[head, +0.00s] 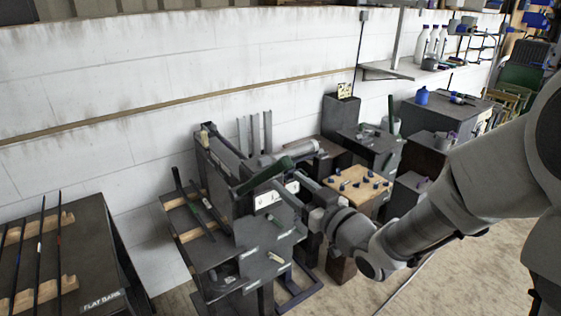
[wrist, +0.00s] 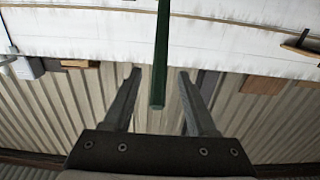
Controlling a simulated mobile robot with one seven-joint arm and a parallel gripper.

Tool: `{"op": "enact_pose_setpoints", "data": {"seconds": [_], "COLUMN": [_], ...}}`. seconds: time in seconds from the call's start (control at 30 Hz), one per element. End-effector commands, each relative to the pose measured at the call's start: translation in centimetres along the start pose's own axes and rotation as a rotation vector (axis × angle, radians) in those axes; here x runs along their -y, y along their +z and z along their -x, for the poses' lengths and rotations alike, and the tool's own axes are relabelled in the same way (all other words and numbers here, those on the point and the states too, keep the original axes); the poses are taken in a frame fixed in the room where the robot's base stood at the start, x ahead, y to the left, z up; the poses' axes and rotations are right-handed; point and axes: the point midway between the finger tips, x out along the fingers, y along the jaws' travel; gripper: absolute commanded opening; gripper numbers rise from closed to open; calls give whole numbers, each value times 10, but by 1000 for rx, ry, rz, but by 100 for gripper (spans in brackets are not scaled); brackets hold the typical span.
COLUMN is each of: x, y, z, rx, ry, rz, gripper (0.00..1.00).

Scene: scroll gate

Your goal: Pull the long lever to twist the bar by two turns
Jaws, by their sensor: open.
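The long lever has a dark green grip (head: 266,174) that slants up to the right across the top of the machine (head: 232,180). In the wrist view, the green grip (wrist: 160,55) comes down from the top edge, and its end shows between my two fingers. My gripper (wrist: 157,75) is open, with a visible gap on both sides of the grip, so it does not appear to be clamped. In the head view, my gripper (head: 284,190) is just right of and below the grip. I cannot make out the bar being twisted.
A table (head: 100,299) labelled flat bars, holding several thin bars, stands at left. A small rack (head: 182,200) adjoins the machine. A wooden-topped stand (head: 352,196) with small blue pieces and dark cabinets (head: 365,140) are behind my arm. The white wall (head: 230,60) runs behind.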

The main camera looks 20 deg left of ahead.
Motion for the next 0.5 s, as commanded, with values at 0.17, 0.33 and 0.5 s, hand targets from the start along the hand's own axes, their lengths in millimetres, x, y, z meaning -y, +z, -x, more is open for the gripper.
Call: {"op": "enact_pose_setpoints", "data": {"seconds": [0.17,0.33,0.5], "x": [1,1,0], "y": [-1,-1,0], "z": [-37,-60,-70], "rx": [-2,-1,1], "ry": [-3,-2,-1], "rz": [-2,-1,-1], "gripper": [57,57,57]}}
